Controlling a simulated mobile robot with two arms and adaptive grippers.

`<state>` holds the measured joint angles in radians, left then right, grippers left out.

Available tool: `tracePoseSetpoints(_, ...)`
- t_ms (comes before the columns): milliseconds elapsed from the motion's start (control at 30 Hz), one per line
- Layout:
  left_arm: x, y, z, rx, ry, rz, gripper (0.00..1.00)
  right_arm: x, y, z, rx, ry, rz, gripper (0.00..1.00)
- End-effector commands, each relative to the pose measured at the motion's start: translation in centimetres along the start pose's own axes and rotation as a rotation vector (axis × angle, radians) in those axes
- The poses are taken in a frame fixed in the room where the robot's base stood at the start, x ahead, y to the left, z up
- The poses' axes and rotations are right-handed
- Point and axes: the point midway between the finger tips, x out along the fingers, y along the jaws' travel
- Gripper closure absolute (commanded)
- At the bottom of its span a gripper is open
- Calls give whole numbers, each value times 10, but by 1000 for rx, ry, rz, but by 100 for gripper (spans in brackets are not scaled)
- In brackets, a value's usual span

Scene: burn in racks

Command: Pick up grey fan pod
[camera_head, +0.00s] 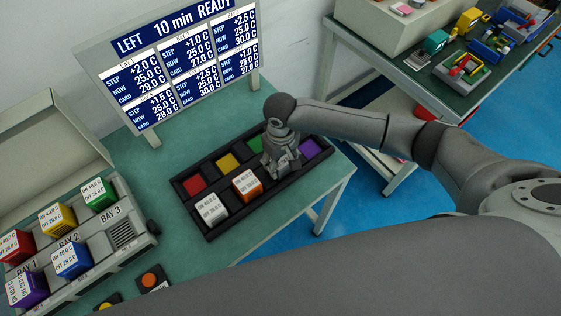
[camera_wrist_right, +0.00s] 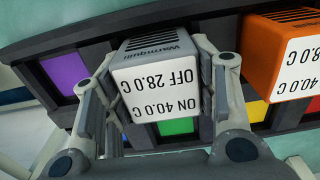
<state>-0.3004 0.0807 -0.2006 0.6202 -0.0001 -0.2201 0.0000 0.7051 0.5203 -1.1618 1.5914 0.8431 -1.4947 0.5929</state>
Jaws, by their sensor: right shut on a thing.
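The grey fan pod (camera_wrist_right: 158,72) is in the right wrist view, with dark vent slots and a white label reading ON 40.0 C, OFF 28.0 C. My right gripper (camera_wrist_right: 153,78) is shut on it, one finger on each side. In the head view my right gripper (camera_head: 281,165) points down at the right part of the black tray (camera_head: 235,226) and largely hides the pod. I cannot tell whether the pod is seated in the tray or lifted. My left gripper is not in view.
An orange pod (camera_head: 247,185) and a white-topped pod (camera_head: 210,208) stand in the tray beside the held pod. A rack (camera_head: 120,258) with several coloured pods is at the left. A display board (camera_head: 180,60) stands behind. A second table (camera_head: 445,92) is at the right.

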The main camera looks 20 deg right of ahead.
Motion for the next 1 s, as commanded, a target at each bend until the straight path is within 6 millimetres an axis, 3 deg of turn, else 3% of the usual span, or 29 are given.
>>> tracePoseSetpoints(233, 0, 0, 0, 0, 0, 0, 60, -8, 0, -1, 1, 1, 0, 77)
tracePoseSetpoints(433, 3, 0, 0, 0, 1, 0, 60, -35, -2, 0, -2, 3, -2, 77)
tracePoseSetpoints(733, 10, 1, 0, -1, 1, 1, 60, -92, -46, 26, -6, 6, -5, 77)
tracePoseSetpoints(1000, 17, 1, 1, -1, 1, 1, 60, -118, -98, 60, -5, 2, -5, 77)
